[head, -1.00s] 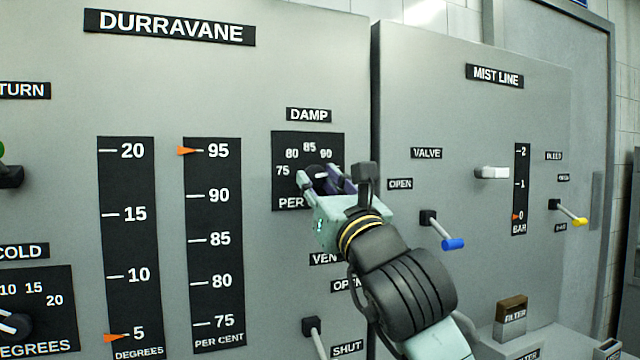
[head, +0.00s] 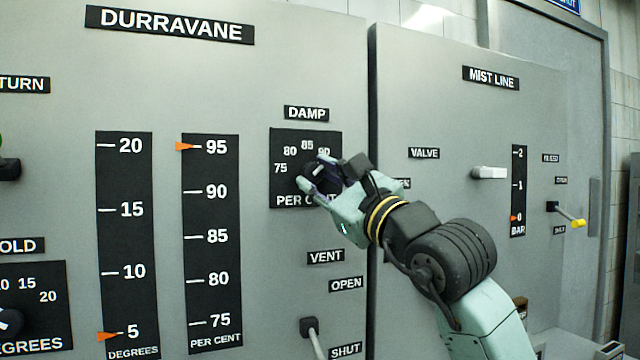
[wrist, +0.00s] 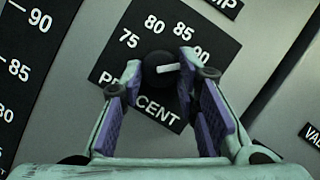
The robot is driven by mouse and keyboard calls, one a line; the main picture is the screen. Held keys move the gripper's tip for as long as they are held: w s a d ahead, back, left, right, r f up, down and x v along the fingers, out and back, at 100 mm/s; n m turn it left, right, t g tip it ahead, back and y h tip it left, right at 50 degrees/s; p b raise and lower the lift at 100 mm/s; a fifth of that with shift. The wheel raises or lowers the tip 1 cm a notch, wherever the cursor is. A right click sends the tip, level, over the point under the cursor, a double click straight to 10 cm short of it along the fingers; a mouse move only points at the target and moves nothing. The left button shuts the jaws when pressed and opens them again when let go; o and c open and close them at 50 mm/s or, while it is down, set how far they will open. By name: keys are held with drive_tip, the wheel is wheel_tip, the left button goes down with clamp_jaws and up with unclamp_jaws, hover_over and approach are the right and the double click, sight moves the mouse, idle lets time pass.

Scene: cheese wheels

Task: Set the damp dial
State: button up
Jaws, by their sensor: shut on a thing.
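The damp dial is a round black knob (wrist: 158,72) with a white pointer line, on a black plate (head: 284,148) marked 75, 80, 85 and 90 per cent. It sits under the DAMP label (head: 306,113). In the wrist view the pointer aims right, roughly toward the 90. My gripper (head: 318,179) has its fingers on either side of the knob, shut on it. In the wrist view the purple finger pads (wrist: 205,110) flank the knob.
The per cent gauge (head: 211,313) has its orange marker (head: 185,146) at 95. The degrees gauge (head: 125,300) has its marker near 5. A vent lever (head: 309,327) stands below my gripper. The mist line panel (head: 450,100) with its white handle (head: 489,173) is to the right.

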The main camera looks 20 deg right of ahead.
drive_tip(key=shift+d+n, duration=0.1)
drive_tip(key=shift+n, duration=0.7)
drive_tip(key=shift+r+g+y, duration=0.1)
drive_tip(key=shift+g+y, duration=0.2)
drive_tip(key=o, duration=1.2)
drive_tip(key=shift+c, duration=0.2)
drive_tip(key=v, duration=1.2)
